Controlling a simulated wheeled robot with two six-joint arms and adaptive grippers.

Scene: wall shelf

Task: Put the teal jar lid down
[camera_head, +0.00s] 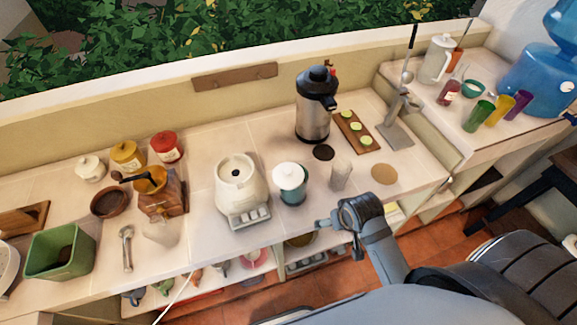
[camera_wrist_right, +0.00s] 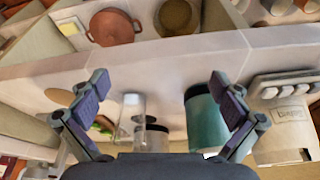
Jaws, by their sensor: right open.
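The teal jar (camera_head: 292,192) stands upright on the counter in the head view, right of the white kettle-like appliance. Its white lid (camera_head: 289,175), with a small knob, sits on top of it. My right gripper (camera_head: 326,225) is open and empty over the counter's front edge, in front of and to the right of the jar, apart from it. In the right wrist view the teal jar (camera_wrist_right: 205,122) shows beyond the open fingers (camera_wrist_right: 158,95), close to one of them in the picture; its lid is mostly hidden there. My left gripper is out of view.
A clear glass (camera_head: 341,175) stands right of the jar. A dark disc (camera_head: 323,152) and a cork disc (camera_head: 384,174) lie nearby. The white appliance (camera_head: 238,188) stands close on the left, the steel dispenser (camera_head: 313,115) behind. Bare counter (camera_head: 320,203) lies in front of the jar.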

